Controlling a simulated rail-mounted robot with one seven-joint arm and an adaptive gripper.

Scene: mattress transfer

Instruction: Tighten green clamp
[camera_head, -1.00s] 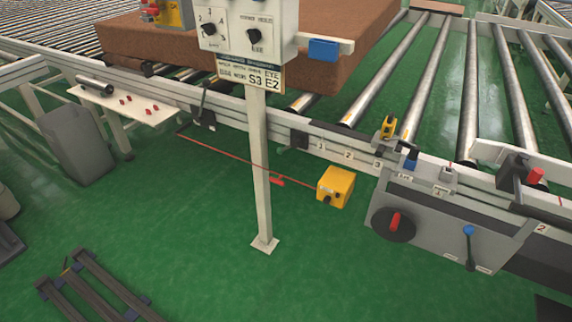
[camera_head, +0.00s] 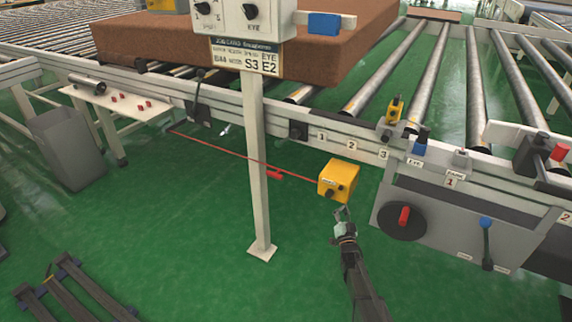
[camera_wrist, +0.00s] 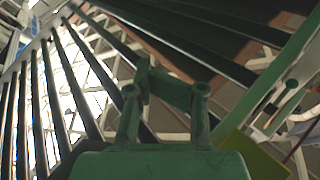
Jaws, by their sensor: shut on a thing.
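My gripper (camera_head: 343,215) is low at the centre right in the head view, just below the yellow box (camera_head: 338,181) in front of the conveyor rail. In the wrist view, my gripper's two fingers (camera_wrist: 165,92) reach up from the bottom, shut on a small dark piece (camera_wrist: 172,88) between them. I cannot tell what this piece is, or whether it belongs to the clamp. I cannot make out a clearly green clamp in either view.
A white post (camera_head: 255,170) with a control panel stands left of my gripper. A red cord (camera_head: 235,155) runs along the rail to the yellow box. A grey panel (camera_head: 450,225) with a red-handled dial is to the right.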

